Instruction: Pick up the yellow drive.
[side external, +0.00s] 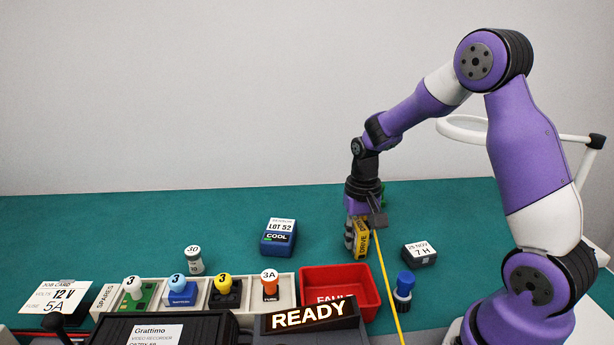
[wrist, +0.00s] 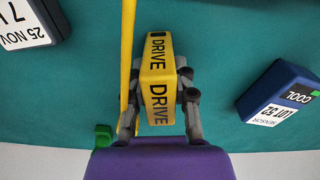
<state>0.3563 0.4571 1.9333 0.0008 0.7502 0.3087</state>
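The yellow drive (wrist: 158,80), marked DRIVE in black, stands between the two fingers of my gripper (wrist: 158,72) in the wrist view. The fingers lean inward and lie close against both its sides, so my gripper looks shut on it. In the side external view the drive (side external: 361,239) is below my gripper (side external: 364,224), upright and partly covered by the fingers. I cannot tell whether its bottom touches the green mat.
A yellow cable (side external: 386,282) runs close beside the drive. The red bin (side external: 372,300) is in front, a blue-capped bottle (side external: 404,285) right of it. The blue sensor box (side external: 278,236) is left and the date box (side external: 420,254) right. The mat (side external: 130,225) is clear at back left.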

